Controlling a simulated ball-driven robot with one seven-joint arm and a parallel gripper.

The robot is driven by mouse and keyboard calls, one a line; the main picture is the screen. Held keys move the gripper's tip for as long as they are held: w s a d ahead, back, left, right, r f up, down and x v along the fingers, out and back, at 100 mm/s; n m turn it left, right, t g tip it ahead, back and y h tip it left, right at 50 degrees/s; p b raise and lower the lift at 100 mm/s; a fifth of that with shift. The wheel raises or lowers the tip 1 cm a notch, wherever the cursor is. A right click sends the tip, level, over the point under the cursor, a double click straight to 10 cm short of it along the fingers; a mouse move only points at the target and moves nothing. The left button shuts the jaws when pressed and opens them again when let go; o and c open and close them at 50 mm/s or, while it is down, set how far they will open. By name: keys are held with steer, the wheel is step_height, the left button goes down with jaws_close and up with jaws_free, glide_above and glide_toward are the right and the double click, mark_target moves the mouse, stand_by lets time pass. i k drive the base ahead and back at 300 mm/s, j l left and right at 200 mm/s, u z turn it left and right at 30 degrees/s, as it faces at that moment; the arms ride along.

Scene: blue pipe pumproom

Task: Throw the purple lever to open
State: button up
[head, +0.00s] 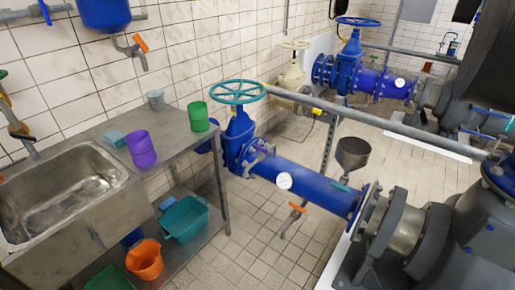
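A small purple lever (262,149) shows on top of the near blue pipe (310,186), close to the flange beside the blue valve with the teal handwheel (238,92). It is small in the head view, and I cannot tell its exact angle. My gripper is not in view, and nothing is seen touching the lever.
A steel sink (65,195) and table (175,138) stand at the left, with a purple cup (140,148) and a green cup (198,116). A grey rail (370,120) crosses above the pipe. An orange lever (297,207) hangs below. Tiled floor (250,245) is clear in front.

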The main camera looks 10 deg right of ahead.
mark_target(261, 150)
steer(key=i+j+z, duration=0.2)
steer(key=i+j, duration=0.8)
steer(key=i, duration=0.4)
steer(key=i+j+z, duration=0.2)
steer(key=i+j, duration=1.05)
